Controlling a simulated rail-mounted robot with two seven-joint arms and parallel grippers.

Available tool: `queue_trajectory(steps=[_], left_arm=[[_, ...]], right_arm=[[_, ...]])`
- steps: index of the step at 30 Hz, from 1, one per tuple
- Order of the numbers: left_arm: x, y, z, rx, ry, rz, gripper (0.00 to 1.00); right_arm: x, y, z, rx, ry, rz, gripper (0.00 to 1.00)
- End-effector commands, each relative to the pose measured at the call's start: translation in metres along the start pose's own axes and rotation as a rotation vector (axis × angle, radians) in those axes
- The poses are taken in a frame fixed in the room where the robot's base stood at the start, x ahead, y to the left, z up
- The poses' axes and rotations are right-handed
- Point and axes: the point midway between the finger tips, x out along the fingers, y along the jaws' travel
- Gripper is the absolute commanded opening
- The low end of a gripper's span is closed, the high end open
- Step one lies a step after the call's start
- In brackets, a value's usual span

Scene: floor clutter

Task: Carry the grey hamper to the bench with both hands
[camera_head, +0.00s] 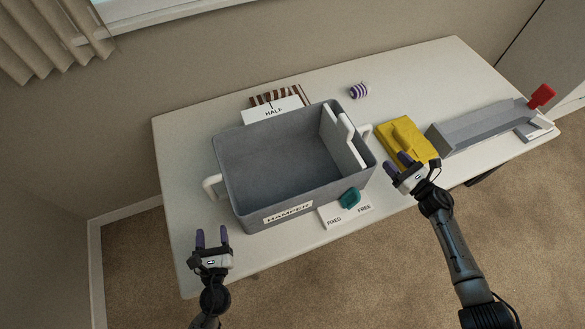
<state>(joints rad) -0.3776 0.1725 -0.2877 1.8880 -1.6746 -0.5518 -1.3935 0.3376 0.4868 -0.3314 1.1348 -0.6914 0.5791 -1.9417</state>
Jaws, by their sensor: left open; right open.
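The grey hamper (290,207) is an open box with a label on its front. It stands upright on the white bench (183,153). It has a white handle on its left side (211,186) and another at its right side (365,132). A white panel with a handle shape (343,135) stands inside at its right end. My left gripper (212,237) is open and empty, in front of the hamper's left front corner and apart from it. My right gripper (396,166) is open and empty, just right of the hamper's front right corner, near the yellow object.
A yellow object (408,137) lies right of the hamper. A grey tray (480,128) and a red piece (541,95) are further right. A purple-striped item (358,91) lies behind. A FIXED/FREE card (335,218) with a teal piece (350,198) sits in front. A HALF card (272,110) is behind.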

Motion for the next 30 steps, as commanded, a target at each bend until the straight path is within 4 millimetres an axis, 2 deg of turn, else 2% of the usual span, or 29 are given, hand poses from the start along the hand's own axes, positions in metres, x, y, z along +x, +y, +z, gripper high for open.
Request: queue_trajectory(steps=[5,15,21,30], left_arm=[[0.020,0.000,0.001,-0.001,-0.003,0.002,0.55],[0.084,0.000,0.001,-0.002,-0.003,0.002,0.55],[0.111,0.000,0.001,-0.001,-0.002,0.001,0.55],[0.128,0.000,0.000,-0.001,0.000,0.001,0.55]], right_arm=[[0.021,0.000,0.002,0.000,-0.004,0.000,0.55],[0.085,0.001,0.002,0.001,-0.003,0.000,0.55],[0.111,0.000,0.002,0.002,-0.002,0.000,0.55],[0.129,-0.001,0.001,0.001,-0.001,-0.001,0.55]])
